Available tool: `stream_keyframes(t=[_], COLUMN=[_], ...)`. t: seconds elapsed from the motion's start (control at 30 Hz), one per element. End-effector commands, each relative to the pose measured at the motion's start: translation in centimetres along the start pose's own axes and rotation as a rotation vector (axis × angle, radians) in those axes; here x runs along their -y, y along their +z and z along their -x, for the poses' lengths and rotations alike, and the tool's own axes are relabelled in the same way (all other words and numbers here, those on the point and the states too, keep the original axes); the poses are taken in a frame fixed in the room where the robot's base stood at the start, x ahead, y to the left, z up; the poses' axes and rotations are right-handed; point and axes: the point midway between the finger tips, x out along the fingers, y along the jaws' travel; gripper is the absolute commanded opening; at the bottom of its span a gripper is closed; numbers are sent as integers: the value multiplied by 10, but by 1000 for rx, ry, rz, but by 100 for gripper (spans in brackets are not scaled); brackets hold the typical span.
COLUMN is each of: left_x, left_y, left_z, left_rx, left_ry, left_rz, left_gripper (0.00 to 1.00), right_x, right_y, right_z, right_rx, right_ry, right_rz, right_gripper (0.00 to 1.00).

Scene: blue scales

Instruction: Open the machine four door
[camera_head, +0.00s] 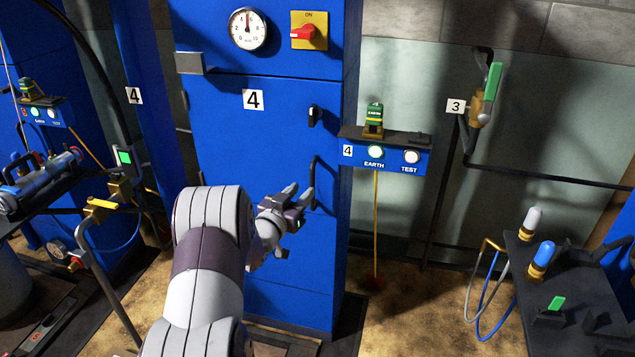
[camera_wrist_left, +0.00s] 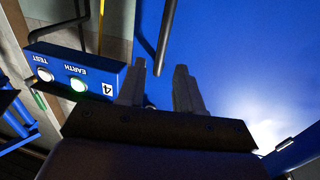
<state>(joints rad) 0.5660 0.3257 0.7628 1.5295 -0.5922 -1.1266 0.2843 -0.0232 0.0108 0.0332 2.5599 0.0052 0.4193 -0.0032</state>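The blue machine four door (camera_head: 235,140) carries a white "4" label (camera_head: 253,100) and looks shut. A dark vertical bar handle (camera_head: 314,180) stands on its right side. Above it is a small black latch knob (camera_head: 314,116). My left gripper (camera_head: 299,194) is at the handle's lower part, with its fingers apart. In the left wrist view, the handle (camera_wrist_left: 166,38) runs down toward the gap between the open fingertips (camera_wrist_left: 160,72). I cannot tell whether the fingers touch it. My right gripper is not in view.
Right of the cabinet, a shelf with the EARTH and TEST lights (camera_head: 390,157) juts out. A yellow rod (camera_head: 375,225) hangs below it. A dark table (camera_head: 570,290) with bulb-like items stands at the lower right. Pipework (camera_head: 100,208) fills the left. Some floor (camera_head: 420,310) is clear.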

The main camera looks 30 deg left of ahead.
Motion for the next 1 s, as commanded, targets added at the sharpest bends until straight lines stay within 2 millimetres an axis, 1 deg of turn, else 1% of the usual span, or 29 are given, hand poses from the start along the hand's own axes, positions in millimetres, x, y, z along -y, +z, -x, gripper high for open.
stream_keyframes(t=[0.03,0.1,0.2,0.3,0.43,0.67,0.7,0.77,0.8,1.0], left_x=[-1,-1,0,0,0,0,0,0,0,0], left_y=[4,3,3,2,1,1,1,1,1,1], left_z=[-14,-31,-51,-65,-72,-73,-73,-73,-73,-72], left_rx=[0,-1,0,1,2,2,2,2,2,3], left_ry=[3,1,1,0,-2,-2,-2,-2,-2,0], left_rz=[0,-1,0,-1,1,1,1,1,1,0], left_gripper=[35,35,35,35,35,35,22,3,0,0], right_x=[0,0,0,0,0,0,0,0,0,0], right_y=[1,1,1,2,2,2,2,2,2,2], right_z=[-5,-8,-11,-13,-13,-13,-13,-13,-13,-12], right_rx=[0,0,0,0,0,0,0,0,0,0], right_ry=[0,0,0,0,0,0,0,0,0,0], right_rz=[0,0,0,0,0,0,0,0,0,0], right_gripper=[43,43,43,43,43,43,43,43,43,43])
